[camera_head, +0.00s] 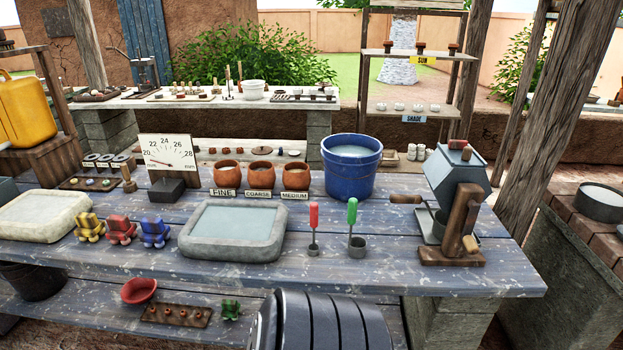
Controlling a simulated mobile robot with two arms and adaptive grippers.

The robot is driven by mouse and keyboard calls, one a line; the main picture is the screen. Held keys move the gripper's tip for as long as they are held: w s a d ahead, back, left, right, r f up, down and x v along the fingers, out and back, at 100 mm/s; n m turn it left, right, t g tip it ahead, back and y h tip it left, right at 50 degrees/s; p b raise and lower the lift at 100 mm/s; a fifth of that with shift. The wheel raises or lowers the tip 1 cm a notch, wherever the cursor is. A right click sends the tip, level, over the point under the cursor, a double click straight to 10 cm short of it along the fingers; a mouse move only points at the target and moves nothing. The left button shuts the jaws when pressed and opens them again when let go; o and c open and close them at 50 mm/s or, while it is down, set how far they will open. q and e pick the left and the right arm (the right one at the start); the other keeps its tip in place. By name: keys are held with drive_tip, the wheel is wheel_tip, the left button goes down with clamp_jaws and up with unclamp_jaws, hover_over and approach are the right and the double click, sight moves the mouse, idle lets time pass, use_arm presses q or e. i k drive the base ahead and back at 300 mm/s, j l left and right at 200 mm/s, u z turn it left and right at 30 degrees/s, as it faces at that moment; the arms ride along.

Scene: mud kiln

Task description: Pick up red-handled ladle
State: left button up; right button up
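The red-handled ladle (314,217) stands upright on the blue-grey plank table, with its red handle up and its small dark metal cup at the bottom. A green-handled ladle (352,212) stands upright just to its right, with a larger cup; the two are apart. Nothing covers the red handle. Neither gripper shows in the head view. A black ribbed part of mine fills the bottom middle of the picture, below the table's front edge.
A shallow stone basin (188,246) of water lies left of the red-handled ladle. A blue bucket (350,185) stands behind it. A cranked tumbler on a wooden stand (462,225) is to the right. Clay pots (261,173) stand behind the basin. Table in front of the ladles is clear.

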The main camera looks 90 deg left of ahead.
sight(313, 248)
drive_tip(key=l+u, duration=0.1)
drive_tip(key=u, duration=2.2)
